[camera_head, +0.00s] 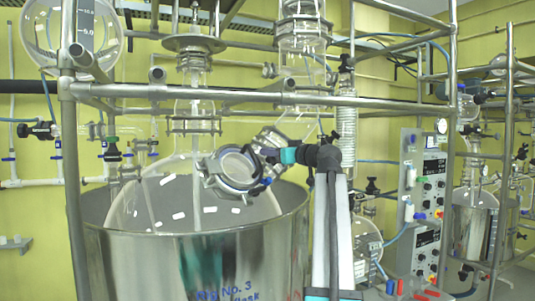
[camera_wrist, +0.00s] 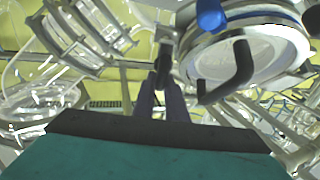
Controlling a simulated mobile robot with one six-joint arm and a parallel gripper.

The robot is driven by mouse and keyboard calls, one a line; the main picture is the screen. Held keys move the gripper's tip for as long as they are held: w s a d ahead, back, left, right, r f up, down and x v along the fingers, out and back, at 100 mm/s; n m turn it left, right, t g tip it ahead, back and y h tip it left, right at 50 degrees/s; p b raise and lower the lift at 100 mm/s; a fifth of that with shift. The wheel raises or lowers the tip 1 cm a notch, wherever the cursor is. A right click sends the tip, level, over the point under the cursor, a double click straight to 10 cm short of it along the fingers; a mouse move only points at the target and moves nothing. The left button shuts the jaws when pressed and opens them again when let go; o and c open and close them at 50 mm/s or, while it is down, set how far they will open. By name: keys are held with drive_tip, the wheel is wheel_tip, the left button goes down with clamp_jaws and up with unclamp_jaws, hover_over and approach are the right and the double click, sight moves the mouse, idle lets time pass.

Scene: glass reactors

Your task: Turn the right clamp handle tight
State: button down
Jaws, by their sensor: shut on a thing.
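A round glass port with a metal clamp ring (camera_head: 232,170) sits on the front of the large glass vessel. My gripper (camera_head: 271,155) reaches in from the right and meets the ring's upper right edge. In the wrist view my gripper's fingers (camera_wrist: 161,92) are shut on a dark clamp handle (camera_wrist: 163,61) at the ring's left side. The fingers hide part of that handle. A second, bent black handle (camera_wrist: 241,68) crosses the front of the ring (camera_wrist: 250,50) and is apart from the fingers. A blue knob (camera_wrist: 210,15) sits on the ring's upper part.
A steel vessel (camera_head: 200,260) stands below the port. Metal frame bars (camera_head: 240,92) run above my gripper, and an upright post (camera_head: 72,180) stands at left. Glass pipework (camera_head: 300,122) is close above my gripper. Control boxes (camera_head: 424,180) stand to the right.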

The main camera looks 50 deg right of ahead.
drive_tip(key=m+h, duration=0.2)
drive_tip(key=m, duration=0.1)
drive_tip(key=shift+h+p, duration=0.3)
drive_tip(key=m+h+p, duration=0.1)
drive_tip(key=m+g+h+p, duration=0.1)
drive_tip(key=m, duration=0.1)
drive_tip(key=shift+s+d+r+m, duration=0.1)
drive_tip(key=shift+d+m, duration=0.1)
drive_tip(key=shift+m, duration=0.1)
drive_tip(key=m+g+h+p, duration=0.1)
drive_tip(key=m+h+p, duration=0.1)
drive_tip(key=m+p, duration=0.1)
drive_tip(key=shift+d+m+g, duration=0.2)
drive_tip(key=shift+m+g, duration=0.1)
drive_tip(key=shift+g, duration=0.1)
drive_tip(key=shift+s+d+m+g+h+p, duration=0.15)
drive_tip(key=shift+m+g+h+p, duration=0.4)
drive_tip(key=shift+m+p, duration=0.4)
drive_tip(key=shift+f, duration=0.2)
drive_tip(key=c, duration=1.8)
unclamp_jaws()
